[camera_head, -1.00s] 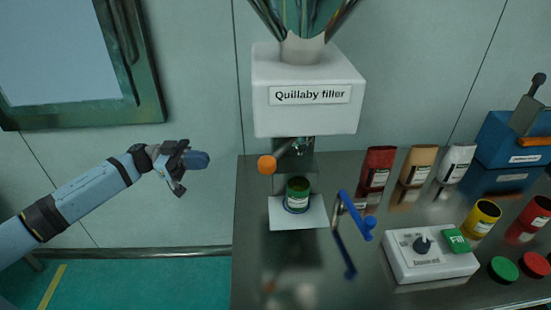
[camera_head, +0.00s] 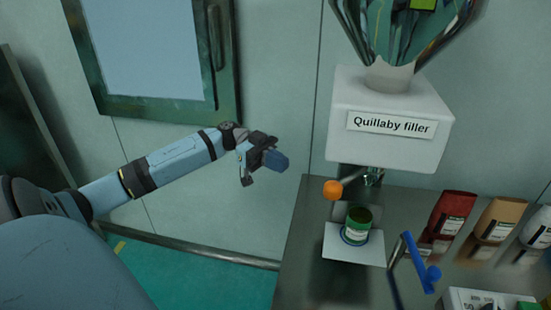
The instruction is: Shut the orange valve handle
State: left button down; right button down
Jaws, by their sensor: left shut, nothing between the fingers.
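The orange valve handle (camera_head: 333,190) is a round knob on a thin metal rod. The rod runs from the valve (camera_head: 372,177) under the white box labelled Quillaby filler (camera_head: 388,140), and the knob points out to the left. A green jar (camera_head: 357,225) stands below the valve. My left gripper (camera_head: 275,161) is to the left of the knob, apart from it and a little higher in the picture. It is shut and empty. My right gripper is out of view.
The jar stands on a pale square plate (camera_head: 340,252) on the dark metal table (camera_head: 308,225). Red (camera_head: 453,210) and tan (camera_head: 502,218) packets stand farther right. The air between my left gripper and the knob is clear.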

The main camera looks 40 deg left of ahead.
pick_arm(q)
jog(key=p, duration=0.1)
send_near(349, 178)
jog(key=s+d+f, duration=0.1)
jog(key=s+d, duration=0.3)
jog(key=d, duration=0.1)
jog(key=shift+s, duration=0.3)
jog(key=shift+f, duration=0.15)
